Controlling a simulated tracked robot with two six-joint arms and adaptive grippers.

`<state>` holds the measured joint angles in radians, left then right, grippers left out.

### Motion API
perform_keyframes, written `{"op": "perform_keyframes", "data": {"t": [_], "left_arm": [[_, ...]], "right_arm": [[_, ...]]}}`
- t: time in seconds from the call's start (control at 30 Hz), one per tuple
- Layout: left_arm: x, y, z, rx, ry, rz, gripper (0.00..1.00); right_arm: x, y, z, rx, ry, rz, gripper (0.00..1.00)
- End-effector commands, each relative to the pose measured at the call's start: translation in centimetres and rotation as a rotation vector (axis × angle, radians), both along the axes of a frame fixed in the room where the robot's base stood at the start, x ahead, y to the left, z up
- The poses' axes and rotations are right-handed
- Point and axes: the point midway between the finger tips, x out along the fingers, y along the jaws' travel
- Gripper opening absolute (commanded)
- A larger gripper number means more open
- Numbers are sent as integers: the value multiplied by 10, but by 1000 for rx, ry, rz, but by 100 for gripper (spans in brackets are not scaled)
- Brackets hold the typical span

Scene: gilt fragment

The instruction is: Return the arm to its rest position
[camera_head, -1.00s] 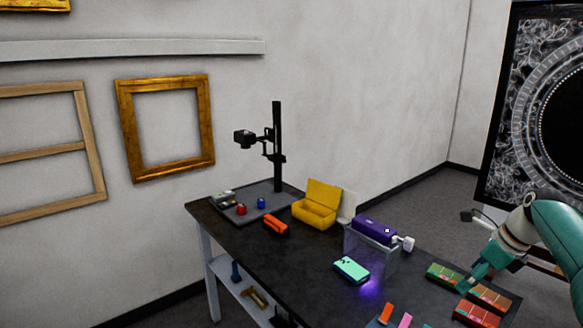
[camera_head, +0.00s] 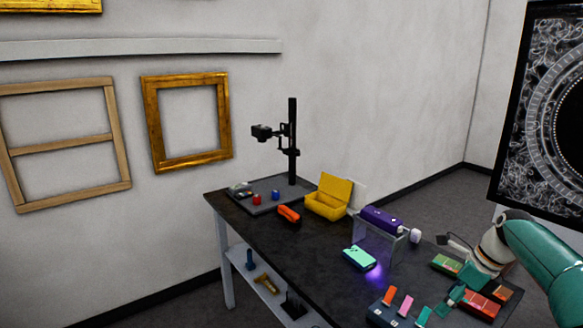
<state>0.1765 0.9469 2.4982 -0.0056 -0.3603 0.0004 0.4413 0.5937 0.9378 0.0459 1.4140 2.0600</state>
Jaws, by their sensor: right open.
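My right arm (camera_head: 548,262) comes in from the right edge, teal with a pale wrist. Its teal right gripper (camera_head: 453,299) points down and left over the near right part of the dark table (camera_head: 262,233). The gripper is open, and I see nothing held in it. It is among the small coloured boxes, close to a red box (camera_head: 481,305) and a green box (camera_head: 446,264). I cannot tell whether it touches any of them. My left gripper is not in view.
A dark holder (camera_head: 381,316) with orange, pink and teal pieces stands at the near edge. A mint box (camera_head: 359,257), a purple device (camera_head: 381,219) on a clear stand, a yellow open case (camera_head: 328,206) and a camera stand (camera_head: 292,140) occupy the table. The front left tabletop is clear.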

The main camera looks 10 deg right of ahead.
Motion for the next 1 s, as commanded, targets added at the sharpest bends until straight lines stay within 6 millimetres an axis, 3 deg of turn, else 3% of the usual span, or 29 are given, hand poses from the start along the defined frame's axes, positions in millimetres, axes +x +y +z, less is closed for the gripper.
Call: {"op": "perform_keyframes", "data": {"t": [0.17,0.27,0.47,0.67,0.8,0.9,1.0], "left_arm": [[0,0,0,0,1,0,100],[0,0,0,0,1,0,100],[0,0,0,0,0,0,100],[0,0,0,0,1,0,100],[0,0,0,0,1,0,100],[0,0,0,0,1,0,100],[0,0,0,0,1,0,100]], "right_arm": [[-3,48,-53,52,100,88,87],[-10,85,-94,77,152,177,87],[-49,173,-193,109,186,484,87],[-127,251,-275,134,114,891,87],[-202,295,-316,142,-16,1246,87],[-253,314,-330,122,-166,1522,87],[-280,320,-334,56,-331,1756,87]]}}
